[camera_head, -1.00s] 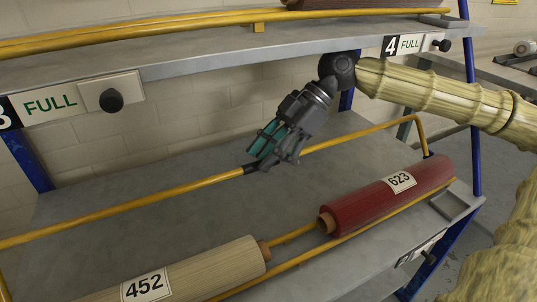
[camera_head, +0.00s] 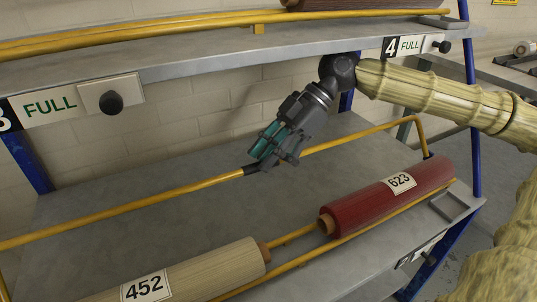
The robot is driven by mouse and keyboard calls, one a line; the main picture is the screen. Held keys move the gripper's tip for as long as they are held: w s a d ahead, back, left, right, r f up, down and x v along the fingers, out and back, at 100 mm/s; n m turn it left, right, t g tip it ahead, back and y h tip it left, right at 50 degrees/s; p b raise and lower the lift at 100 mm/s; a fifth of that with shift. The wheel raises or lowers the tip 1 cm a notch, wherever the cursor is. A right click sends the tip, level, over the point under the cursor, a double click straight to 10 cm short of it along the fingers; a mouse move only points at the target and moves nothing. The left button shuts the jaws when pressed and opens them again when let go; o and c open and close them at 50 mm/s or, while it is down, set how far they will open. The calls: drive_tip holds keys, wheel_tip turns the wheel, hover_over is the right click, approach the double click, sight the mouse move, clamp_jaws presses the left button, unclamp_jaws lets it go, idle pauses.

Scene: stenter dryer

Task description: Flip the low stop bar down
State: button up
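The long yellow bar (camera_head: 150,203) crosses the lower shelf behind the rolls. It has a dark sleeve near its middle and bends down at its right end to a dark foot at the shelf edge. It looks raised above the shelf surface. My gripper (camera_head: 271,158) points down and left at the dark sleeve, with its fingers at or just above the bar. The fingers overlap the sleeve in the picture, so contact and finger opening cannot be made out.
A red roll marked 623 (camera_head: 385,200) and a pale roll marked 452 (camera_head: 200,272) lie along the front, by a lower yellow rail (camera_head: 350,233). An upper shelf (camera_head: 210,62) with FULL signs and black knobs overhangs. Blue posts (camera_head: 474,160) stand at the sides.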

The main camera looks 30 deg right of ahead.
drive_tip(key=shift+d+r+p, duration=0.4)
drive_tip(key=shift+r+p, duration=0.05)
drive_tip(key=shift+r, duration=0.05)
drive_tip(key=shift+d, duration=0.1)
drive_tip(key=shift+d, duration=0.5)
drive_tip(key=shift+s+d+p, duration=0.15)
drive_tip(key=shift+d+p, duration=0.35)
drive_tip(key=shift+d, duration=1.35)
drive_tip(key=shift+s+d+p, duration=0.1)
drive_tip(key=shift+d+p, duration=0.4)
drive_tip(key=shift+d, duration=1.3)
drive_tip(key=shift+d, duration=0.1)
drive_tip(key=shift+d+r, duration=0.25)
drive_tip(key=d, duration=1.2)
drive_tip(key=shift+s+d+r, duration=0.1)
drive_tip(key=shift+s, duration=0.25)
